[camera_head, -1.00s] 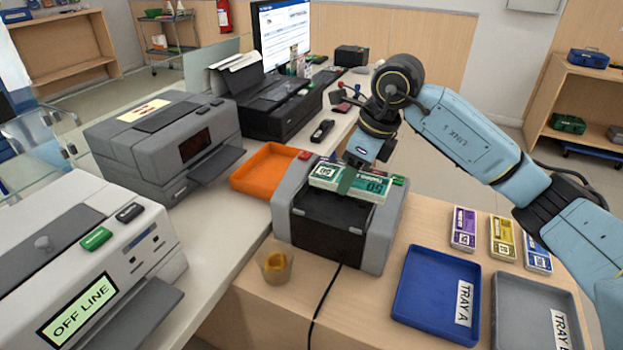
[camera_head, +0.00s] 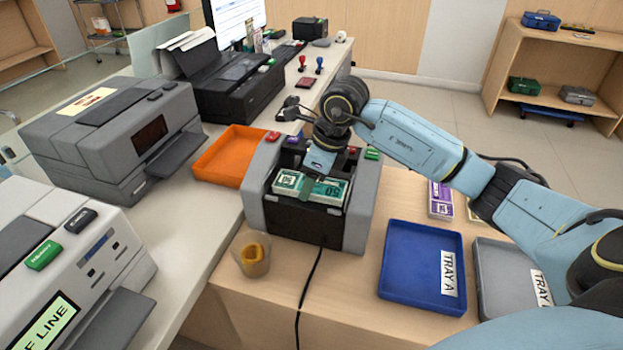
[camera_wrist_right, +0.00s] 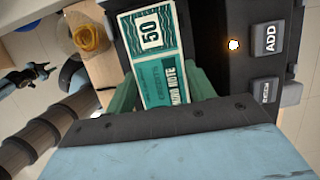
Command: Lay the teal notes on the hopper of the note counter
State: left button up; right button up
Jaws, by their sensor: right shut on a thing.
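The teal notes (camera_head: 325,189) are a banded bundle marked 50, lying flat over the top of the note counter (camera_head: 360,220), within its hopper opening. My right gripper (camera_head: 308,188) reaches down from behind and is shut on the bundle. In the right wrist view the teal notes (camera_wrist_right: 152,60) sit between the green fingers, with the dark counter body beside them. Whether the bundle rests on the hopper floor or hangs just above it I cannot tell. My left gripper is not in view.
An orange tray (camera_head: 204,173) stands left of the counter, and a cup with yellow bands (camera_head: 252,268) stands in front. A blue tray A (camera_head: 408,293) and a grey tray (camera_head: 490,290) lie to the right. Purple notes (camera_head: 440,205) lie behind them. A black cable (camera_head: 309,280) runs down the front.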

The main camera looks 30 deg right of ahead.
jog(key=shift+r, duration=0.1)
jog(key=o, duration=1.1)
